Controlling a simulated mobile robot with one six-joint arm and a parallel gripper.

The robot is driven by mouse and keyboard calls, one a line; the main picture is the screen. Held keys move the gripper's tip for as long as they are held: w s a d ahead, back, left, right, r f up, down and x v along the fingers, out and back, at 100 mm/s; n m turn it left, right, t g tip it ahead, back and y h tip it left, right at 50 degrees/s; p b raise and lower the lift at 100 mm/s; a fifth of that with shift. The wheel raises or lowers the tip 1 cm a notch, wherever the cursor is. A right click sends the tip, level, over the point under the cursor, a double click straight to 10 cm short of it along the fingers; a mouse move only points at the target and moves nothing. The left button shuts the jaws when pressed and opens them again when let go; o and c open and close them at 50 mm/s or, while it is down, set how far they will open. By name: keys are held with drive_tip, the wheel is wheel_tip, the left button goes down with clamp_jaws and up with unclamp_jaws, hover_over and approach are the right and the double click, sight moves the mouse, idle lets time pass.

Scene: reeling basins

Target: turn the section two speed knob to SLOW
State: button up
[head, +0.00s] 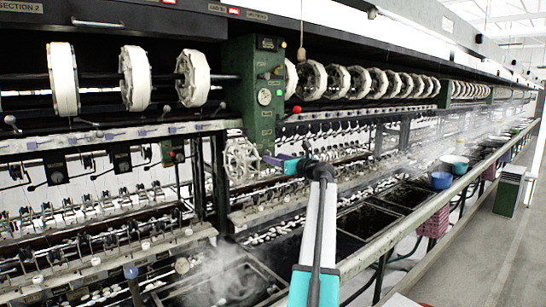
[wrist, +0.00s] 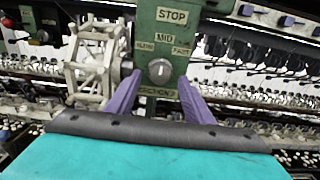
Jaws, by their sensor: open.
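The speed knob (wrist: 160,71) is a pale round dial on the green panel (wrist: 168,35) in the wrist view. Labels STOP and MID are above it, FAST is at upper right, and a blurred label is at upper left. A plate starting with SECTION is below; its number is unclear. The knob's pointer direction is too small to tell. My gripper (wrist: 159,80) is open, with one purple finger on each side of the knob; contact cannot be told. In the head view my gripper (head: 274,160) is at the lower part of the green column (head: 252,75), and the knob cannot be made out.
A pale spoked reel (wrist: 92,62) is close left of my gripper in the wrist view. Steaming basins (head: 215,280) lie below in the head view. White reels (head: 62,78) line the machine above. A walkway (head: 480,255) is open at right.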

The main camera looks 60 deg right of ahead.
drive_tip(key=shift+x, duration=1)
drive_tip(key=shift+c, duration=0.4)
